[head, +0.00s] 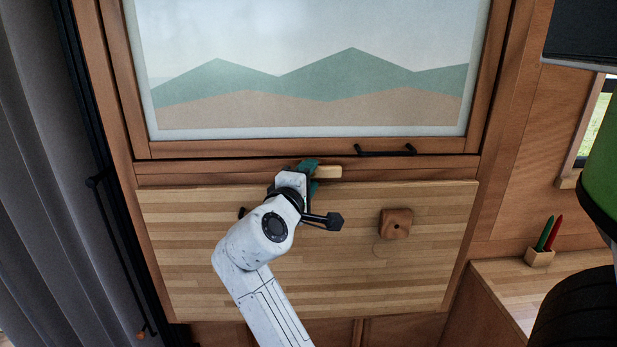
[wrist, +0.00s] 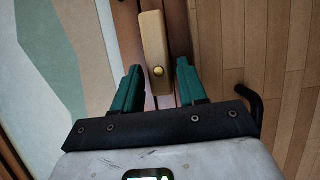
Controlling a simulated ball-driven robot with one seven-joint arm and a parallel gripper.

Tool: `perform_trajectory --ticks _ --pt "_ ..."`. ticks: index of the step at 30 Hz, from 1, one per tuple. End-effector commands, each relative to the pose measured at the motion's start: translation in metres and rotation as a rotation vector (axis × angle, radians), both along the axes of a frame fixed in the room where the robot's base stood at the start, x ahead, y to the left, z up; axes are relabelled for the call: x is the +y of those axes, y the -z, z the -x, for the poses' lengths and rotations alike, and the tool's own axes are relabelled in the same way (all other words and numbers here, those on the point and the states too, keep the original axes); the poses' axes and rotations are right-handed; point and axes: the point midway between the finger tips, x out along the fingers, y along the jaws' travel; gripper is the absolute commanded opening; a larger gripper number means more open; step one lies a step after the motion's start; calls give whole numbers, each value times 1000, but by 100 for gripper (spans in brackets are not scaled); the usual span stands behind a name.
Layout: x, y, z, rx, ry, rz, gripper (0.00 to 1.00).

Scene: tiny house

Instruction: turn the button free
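The button is a pale wooden bar with a round brass-coloured screw head (wrist: 157,50), seen in the wrist view. In the head view its right part (head: 328,172) sticks out beside my gripper, level, on the rail just above the striped wooden panel (head: 330,280). The bar runs roughly along the rail. My gripper (wrist: 158,68) is open, with one green finger on each side of the bar's near end and a narrow gap showing on both sides. In the head view my gripper (head: 308,168) and arm hide the bar's left part.
A framed mountain picture (head: 310,80) is above the rail, with a dark handle (head: 385,150) on its lower frame. A wooden block (head: 396,224) sits on the panel. A pencil holder (head: 539,258) stands on the right counter. A curtain (head: 40,180) hangs at left.

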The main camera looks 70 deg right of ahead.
Motion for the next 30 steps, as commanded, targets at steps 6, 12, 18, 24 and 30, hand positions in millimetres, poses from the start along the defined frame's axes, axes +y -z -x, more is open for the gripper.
perform_trajectory --ticks 6,12,18,24,30 --pt "0 0 0 -2 0 0 53" --pt "3 0 0 -2 -1 0 53" --pt "31 2 -1 -4 -6 1 53" --pt "70 2 -1 -3 -5 1 53" --pt "98 2 -1 -2 -3 0 53"
